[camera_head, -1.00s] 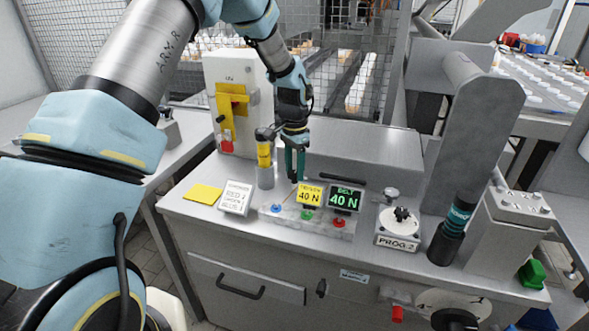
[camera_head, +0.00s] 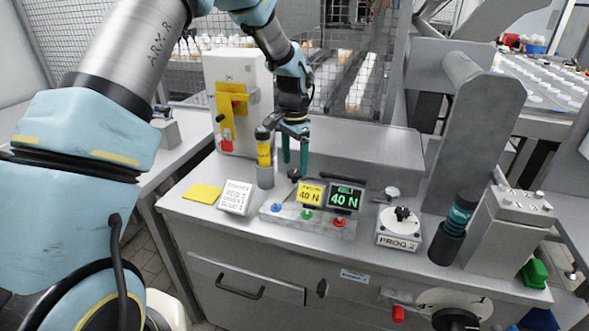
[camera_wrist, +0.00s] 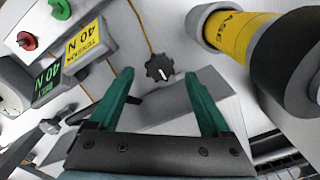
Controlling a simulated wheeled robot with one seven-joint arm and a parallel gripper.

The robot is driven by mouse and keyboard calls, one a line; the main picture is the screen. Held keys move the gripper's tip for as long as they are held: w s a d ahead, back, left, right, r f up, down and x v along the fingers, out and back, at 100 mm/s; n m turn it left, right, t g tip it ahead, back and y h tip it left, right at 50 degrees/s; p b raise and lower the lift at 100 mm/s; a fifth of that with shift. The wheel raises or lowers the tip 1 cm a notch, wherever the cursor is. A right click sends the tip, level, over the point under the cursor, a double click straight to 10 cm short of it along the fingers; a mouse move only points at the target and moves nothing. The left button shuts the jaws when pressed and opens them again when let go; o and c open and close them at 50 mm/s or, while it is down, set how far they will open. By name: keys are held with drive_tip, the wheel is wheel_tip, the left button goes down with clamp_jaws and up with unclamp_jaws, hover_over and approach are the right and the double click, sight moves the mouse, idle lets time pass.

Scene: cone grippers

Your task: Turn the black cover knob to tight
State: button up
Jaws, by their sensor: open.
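The black knob (camera_wrist: 159,70), lobed with a white pointer mark, sits on the pale bench top in the wrist view. In the head view it is a small dark shape (camera_head: 294,174) just below my fingers. My gripper (camera_head: 295,168) points down above it with its green fingers apart. In the wrist view the open fingers (camera_wrist: 160,82) lie on either side of the knob with space around it, holding nothing. I cannot read any tight or loose marking by the knob. A grey cover box (camera_head: 365,150) stands behind, to the right.
A yellow-banded cylinder (camera_head: 265,160) stands close on the left of my gripper. The tension display (camera_head: 310,195) and belt display (camera_head: 345,197), both reading 40 N, stand close on the right, above coloured buttons. A black-handled PROG dial (camera_head: 401,220) is farther right.

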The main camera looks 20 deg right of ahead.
sight(295, 173)
wheel_tip(295, 173, up, 8)
drive_tip(key=b, duration=0.1)
drive_tip(key=shift+r, duration=0.15)
idle(0.5)
